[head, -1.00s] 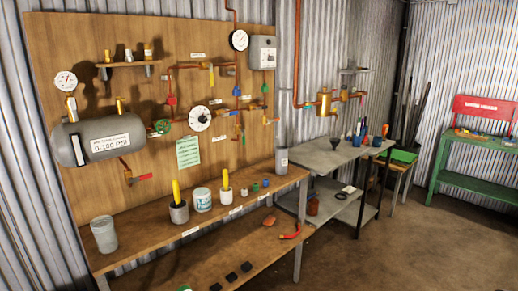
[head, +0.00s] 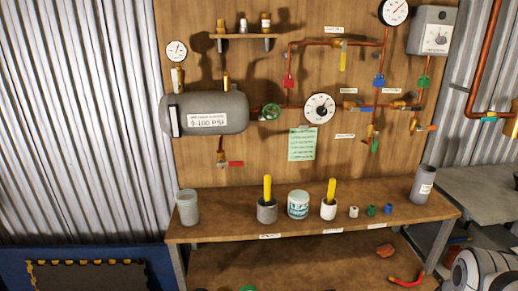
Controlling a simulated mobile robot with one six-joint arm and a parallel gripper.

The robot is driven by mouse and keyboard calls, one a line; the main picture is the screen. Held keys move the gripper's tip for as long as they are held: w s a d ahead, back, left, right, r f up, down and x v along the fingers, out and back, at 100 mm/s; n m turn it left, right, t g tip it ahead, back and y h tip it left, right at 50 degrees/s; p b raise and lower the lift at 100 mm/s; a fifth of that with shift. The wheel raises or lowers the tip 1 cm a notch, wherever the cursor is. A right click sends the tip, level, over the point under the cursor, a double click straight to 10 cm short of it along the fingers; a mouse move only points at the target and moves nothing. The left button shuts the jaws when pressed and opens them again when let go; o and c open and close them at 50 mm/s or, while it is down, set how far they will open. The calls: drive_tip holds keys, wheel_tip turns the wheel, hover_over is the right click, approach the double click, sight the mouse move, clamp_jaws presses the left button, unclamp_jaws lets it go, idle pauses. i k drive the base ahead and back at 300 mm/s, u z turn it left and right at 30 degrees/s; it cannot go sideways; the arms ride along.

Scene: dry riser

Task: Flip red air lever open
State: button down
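A red lever (head: 235,163) sits on a brass valve below the grey air tank (head: 215,113), at the left of the wooden board. It points right, roughly level. The valve hangs on a short pipe under the tank. A red tag or handle (head: 288,82) hangs on the copper pipe right of the tank. A red curved handle (head: 408,281) lies on the lower shelf. My gripper is not in view; a white and grey rounded part of my arm shows at the bottom right corner, far from the tank.
The workbench (head: 240,214) below the board holds a grey cup (head: 187,207), tins with yellow handles and small fittings.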

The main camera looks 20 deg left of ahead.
sight(235, 163)
drive_tip(key=u, duration=0.5)
drive_tip(key=i, duration=0.8)
drive_tip(key=u, duration=0.4)
drive_tip(key=k, duration=0.95)
drive_tip(key=u, duration=0.15)
drive_tip(key=i, duration=0.9)
drive_tip(key=z, duration=0.05)
